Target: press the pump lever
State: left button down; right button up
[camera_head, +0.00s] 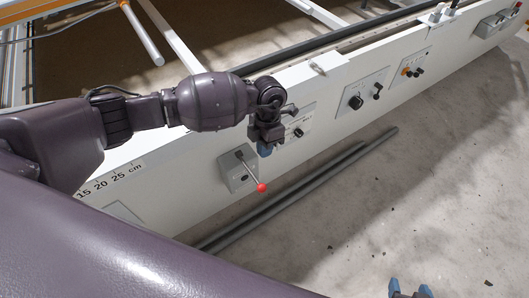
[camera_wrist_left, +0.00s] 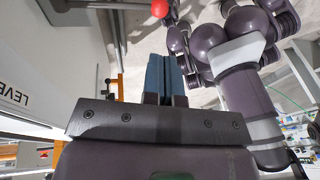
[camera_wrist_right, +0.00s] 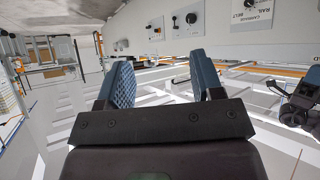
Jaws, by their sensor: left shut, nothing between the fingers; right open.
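The pump lever (camera_head: 252,174) is a thin metal rod with a red ball knob (camera_head: 261,187). It comes out of a grey plate (camera_head: 238,177) on the white front panel and slants down to the right. In the left wrist view the red knob (camera_wrist_left: 160,8) shows at the top edge, beyond the fingertips. My left gripper (camera_head: 264,149) is shut and empty, above the knob in the picture and apart from it. My right gripper (camera_head: 410,289) shows only its blue fingertips at the bottom edge; in the right wrist view its fingers (camera_wrist_right: 164,82) are wide apart and empty.
Along the white panel (camera_head: 325,103) to the right are control plates with black knobs (camera_head: 356,102) and an orange button (camera_head: 405,71). Dark grey bars (camera_head: 300,190) lie on the concrete floor below. The floor (camera_head: 400,200) between the panel and my right gripper is largely clear.

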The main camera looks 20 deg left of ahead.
aim_at(263, 184)
pick_arm(q)
jog(key=b+x, duration=0.1)
jog(key=x, duration=1)
jog(key=shift+f+b, duration=0.4)
pick_arm(e)
jog(key=shift+f, duration=0.75)
pick_arm(q)
jog(key=shift+s, duration=0.1)
pick_arm(e)
jog(key=shift+a, duration=0.1)
